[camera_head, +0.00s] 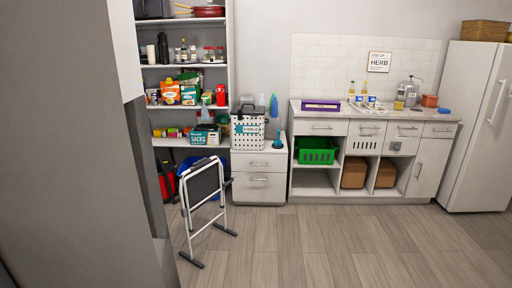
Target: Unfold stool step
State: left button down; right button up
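A folding stool step (205,184) with a white tube frame, a dark panel and dark feet stands upright on the floor left of centre. It looks folded, its two frames close together, just in front of the shelf and the drawer cabinet. Neither of my grippers is in the head view. Nothing is touching the stool that I can see.
A large grey surface (70,150) fills the left side close by. Behind the stool are a stocked shelf (185,67) and a white drawer cabinet (259,181). A counter (340,119) and fridge (482,125) stand right. The wood floor (330,245) in front is clear.

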aim_at(203, 185)
jog(key=i, duration=2.15)
